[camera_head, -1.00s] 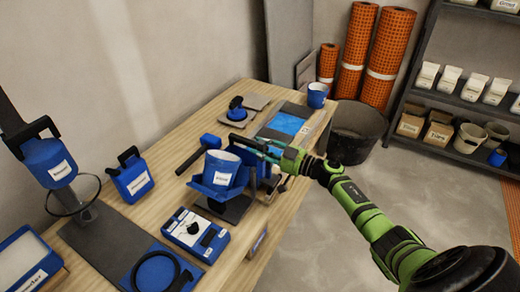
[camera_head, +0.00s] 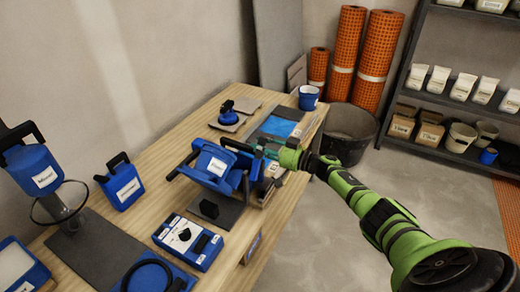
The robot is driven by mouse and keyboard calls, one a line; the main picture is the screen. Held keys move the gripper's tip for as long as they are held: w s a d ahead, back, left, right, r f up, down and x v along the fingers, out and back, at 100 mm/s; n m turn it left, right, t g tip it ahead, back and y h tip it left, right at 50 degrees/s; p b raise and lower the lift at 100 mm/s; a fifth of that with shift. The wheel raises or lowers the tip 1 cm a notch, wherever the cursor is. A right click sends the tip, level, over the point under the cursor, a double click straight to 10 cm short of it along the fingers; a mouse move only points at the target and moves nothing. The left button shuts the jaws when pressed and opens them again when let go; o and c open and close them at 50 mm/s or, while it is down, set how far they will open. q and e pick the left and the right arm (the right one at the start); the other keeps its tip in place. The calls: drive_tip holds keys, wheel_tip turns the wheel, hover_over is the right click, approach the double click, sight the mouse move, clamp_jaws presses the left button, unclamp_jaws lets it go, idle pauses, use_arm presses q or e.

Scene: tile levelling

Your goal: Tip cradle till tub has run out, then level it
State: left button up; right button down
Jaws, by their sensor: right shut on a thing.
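The blue cradle (camera_head: 193,171) is strongly tilted above its dark base plate (camera_head: 228,216) on the workbench. The tub (camera_head: 216,166), blue with a white label, is tilted along with it. I cannot see into the tub, so whether anything runs from it cannot be told. My right gripper (camera_head: 256,150) reaches in from the right and is shut at the black bar (camera_head: 236,146) beside the cradle; the exact contact is small and partly hidden. My left gripper is not in view.
A blue control box (camera_head: 188,241) stands in front of the cradle. A blue canister (camera_head: 122,188) and a stand with a ring (camera_head: 62,203) are to the left. A blue cup (camera_head: 308,97) is at the back right. A dark bin (camera_head: 350,128) stands beyond the bench.

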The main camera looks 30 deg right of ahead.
drive_tip(key=shift+w+d+f+m+b, duration=0.3)
drive_tip(key=shift+d+m, duration=0.1)
drive_tip(key=shift+m, duration=0.2)
drive_tip(key=shift+w+d+f+m+b, duration=0.15)
drive_tip(key=shift+d+f+m+b, duration=0.1)
drive_tip(key=shift+d+m, duration=0.25)
drive_tip(key=c, duration=1)
unclamp_jaws()
drive_tip(key=shift+o, duration=0.6)
drive_tip(key=shift+a+f, duration=0.1)
drive_tip(key=shift+f, duration=0.1)
drive_tip(key=shift+s, duration=0.1)
drive_tip(key=v, duration=1.1)
drive_tip(key=shift+s+d, duration=0.3)
drive_tip(key=shift+f, duration=0.1)
